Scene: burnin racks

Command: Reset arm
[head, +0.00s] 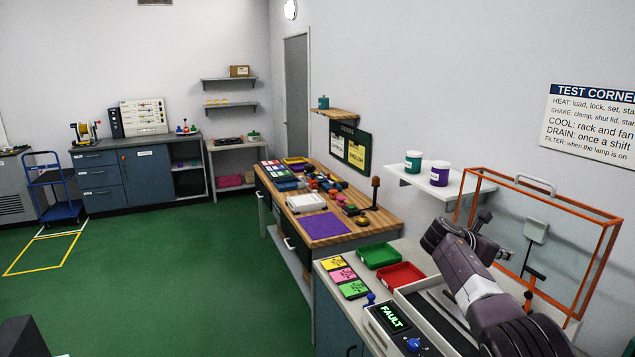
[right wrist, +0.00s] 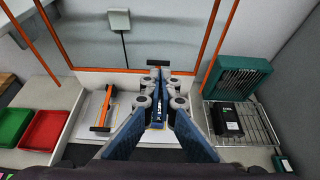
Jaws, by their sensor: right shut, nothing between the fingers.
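My right arm (head: 475,285) comes in from the lower right in the head view, bent over the bench at the test corner. In the right wrist view my right gripper (right wrist: 158,75) has its blue fingers brought together, with nothing held. It is above the pale bench surface, in front of the orange-framed clear panel. In the head view the arm hides most of the gripper, so its fingertips are not clear. My left gripper is not in view.
A unit with a lit FAULT display (head: 392,317) and blue knob stands below the arm. The orange-framed panel (head: 610,245) stands close on the right. A rack (right wrist: 245,145) holds a black box (right wrist: 226,119).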

